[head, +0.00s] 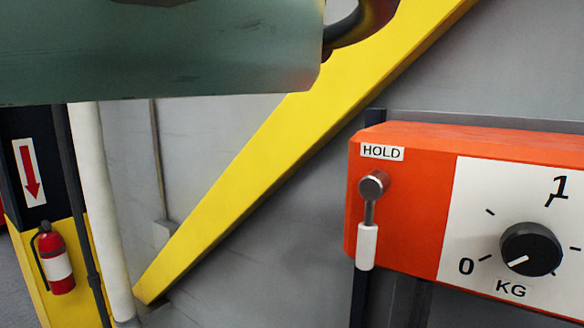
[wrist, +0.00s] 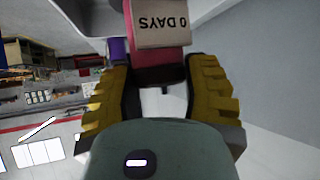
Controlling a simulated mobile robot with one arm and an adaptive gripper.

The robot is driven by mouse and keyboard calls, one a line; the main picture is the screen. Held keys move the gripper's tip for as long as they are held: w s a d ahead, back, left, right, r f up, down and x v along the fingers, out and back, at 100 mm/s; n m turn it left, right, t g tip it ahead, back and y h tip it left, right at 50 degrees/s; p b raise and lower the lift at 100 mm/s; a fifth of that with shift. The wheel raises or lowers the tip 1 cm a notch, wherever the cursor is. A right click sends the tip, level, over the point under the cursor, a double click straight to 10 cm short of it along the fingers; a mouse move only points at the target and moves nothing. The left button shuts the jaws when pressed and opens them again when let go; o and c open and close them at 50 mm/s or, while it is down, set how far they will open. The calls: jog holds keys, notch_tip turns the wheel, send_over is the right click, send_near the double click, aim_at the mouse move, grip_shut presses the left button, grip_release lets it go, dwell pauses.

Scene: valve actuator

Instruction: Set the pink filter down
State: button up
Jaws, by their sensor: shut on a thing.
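The pink filter (wrist: 155,62) shows in the wrist view at the top middle, with a pale label reading "0 DAYS" that appears upside down. My gripper (wrist: 162,88), with yellow ribbed fingers, is shut on the filter, which sits between the fingertips. The filter's far end is cut off by the top of the picture. In the head view neither the filter nor my gripper's fingers can be made out.
An orange box (head: 400,240) with a "HOLD" lever (head: 369,215) and a KG dial (head: 532,249) stands at the right. A yellow diagonal beam (head: 270,155) crosses the grey wall. A fire extinguisher (head: 56,262) is at the lower left. A purple thing (wrist: 118,50) shows beside the filter.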

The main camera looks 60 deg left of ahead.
jog(key=shift+f+p, duration=1.25)
jog(key=shift+p, duration=0.15)
jog(key=shift+f, duration=0.45)
jog(key=shift+f, duration=0.15)
jog(key=o, duration=1.2)
